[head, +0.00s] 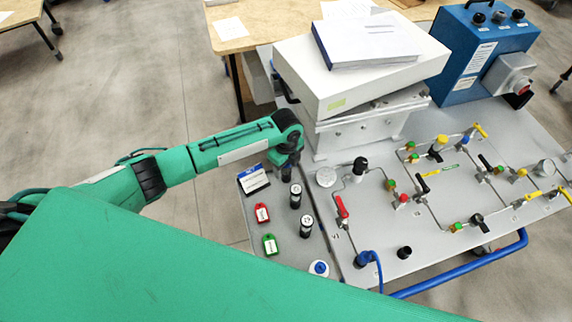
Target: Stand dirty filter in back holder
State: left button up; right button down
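My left gripper (288,158) is dark and points down over the back of the narrow grey side panel, beside the white box. Its fingers are small and partly hidden by the wrist; I cannot tell if they are open or shut. A dark cylinder (286,174) shows right below it; I cannot tell if it is held or standing. Two black cylinders with pale bands, a rear one (295,196) and a front one (306,226), stand upright on the panel. I cannot tell which is the dirty filter, and no holder shows clearly. My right gripper is out of view.
A red tag (262,213), a green tag (270,244) and a small sign (253,180) are left of the cylinders. A white-and-blue round item (319,268) is in front. The white box (357,72) and the valve panel (440,255) with tubing bound the right.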

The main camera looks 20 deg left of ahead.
pick_arm(q)
notch_tip(320, 180, up, 12)
jog(key=b, duration=0.3)
jog(key=shift+r, duration=0.95)
